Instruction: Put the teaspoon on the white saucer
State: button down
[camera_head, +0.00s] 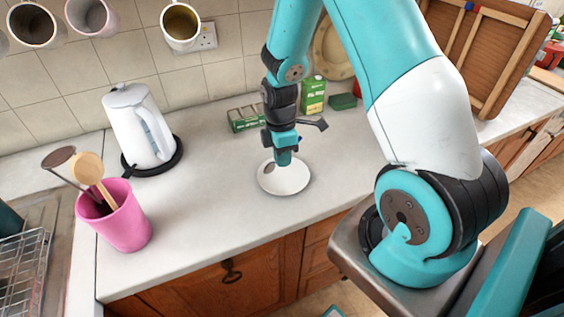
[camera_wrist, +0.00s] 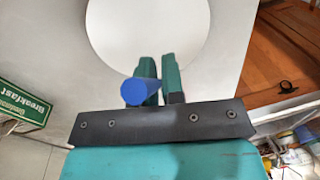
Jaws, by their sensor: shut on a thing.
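The white saucer (camera_head: 290,181) lies on the worktop, below my gripper (camera_head: 284,160). In the wrist view the saucer (camera_wrist: 146,28) is a white disc just beyond the fingertips (camera_wrist: 160,64). My gripper points down and is shut on the teaspoon, whose blue handle end (camera_wrist: 140,92) shows at the left finger in the wrist view. A small grey shape at the saucer's left side in the head view looks like the spoon's bowl (camera_head: 269,168). I cannot tell whether it touches the saucer. The fingers hide the middle of the spoon.
A white kettle (camera_head: 138,125) on a black base and a pink pot (camera_head: 115,220) with wooden utensils stand at left. Green boxes (camera_head: 313,95) stand behind my gripper near the tiled wall. Mugs (camera_head: 181,24) hang above. The worktop between saucer and kettle is clear.

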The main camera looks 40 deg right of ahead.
notch_tip(320, 180, down, 3)
jog(key=shift+r, duration=0.1)
jog(key=shift+f, duration=0.45)
jog(key=c, duration=1.2)
grip_release()
jog(key=shift+c, duration=0.2)
